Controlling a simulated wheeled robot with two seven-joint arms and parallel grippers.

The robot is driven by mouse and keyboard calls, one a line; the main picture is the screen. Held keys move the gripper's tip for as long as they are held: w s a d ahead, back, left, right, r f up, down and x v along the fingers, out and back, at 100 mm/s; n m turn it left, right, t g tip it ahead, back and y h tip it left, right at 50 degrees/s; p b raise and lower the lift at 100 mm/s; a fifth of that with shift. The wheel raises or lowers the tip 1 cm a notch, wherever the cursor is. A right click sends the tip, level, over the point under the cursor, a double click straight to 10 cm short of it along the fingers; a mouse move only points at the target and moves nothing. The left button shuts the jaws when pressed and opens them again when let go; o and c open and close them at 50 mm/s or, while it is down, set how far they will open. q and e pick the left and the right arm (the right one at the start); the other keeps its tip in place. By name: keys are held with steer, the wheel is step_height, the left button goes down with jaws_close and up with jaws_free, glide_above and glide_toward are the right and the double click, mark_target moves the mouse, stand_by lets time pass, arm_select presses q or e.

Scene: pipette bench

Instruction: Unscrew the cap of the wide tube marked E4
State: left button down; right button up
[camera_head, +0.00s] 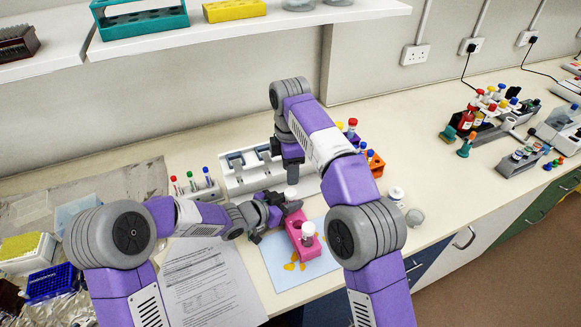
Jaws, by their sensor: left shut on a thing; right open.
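A pink rack (306,248) stands on a light blue mat (273,262). A white-capped wide tube (309,229) stands in its near part. Another white-capped tube (292,193) shows at its far end. The E4 marking is too small to read on either. My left gripper (280,208) comes in from the left at the far end of the rack and is shut, seemingly on the far tube; its fingertips are partly hidden. My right gripper (291,174) points down over that tube's cap and is open. I cannot tell whether its fingers touch the cap.
Behind are a white rack (245,181), a small rack of coloured-cap tubes (195,189) and an orange rack (376,164). Round white-topped containers (414,217) stand to the right. Printed paper (210,285) lies at the front left.

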mark_target(291, 192)
steer(key=m, duration=0.7)
steer(key=shift+f+m, duration=0.1)
steer(key=shift+m, duration=0.3)
steer(key=m, duration=0.7)
steer(key=shift+m, duration=0.3)
steer(key=m, duration=0.3)
steer(key=shift+m, duration=0.4)
steer(key=m, duration=0.3)
steer(key=shift+m, duration=0.4)
steer(key=m, duration=0.5)
steer(key=shift+m, duration=0.3)
steer(key=m, duration=0.5)
steer(key=shift+m, duration=0.3)
steer(key=m, duration=0.3)
steer(key=shift+m, duration=0.3)
steer(key=m, duration=0.5)
steer(key=shift+r, duration=0.2)
steer(key=m, duration=0.4)
steer(key=shift+m, duration=0.3)
steer(key=shift+f, duration=3.95)
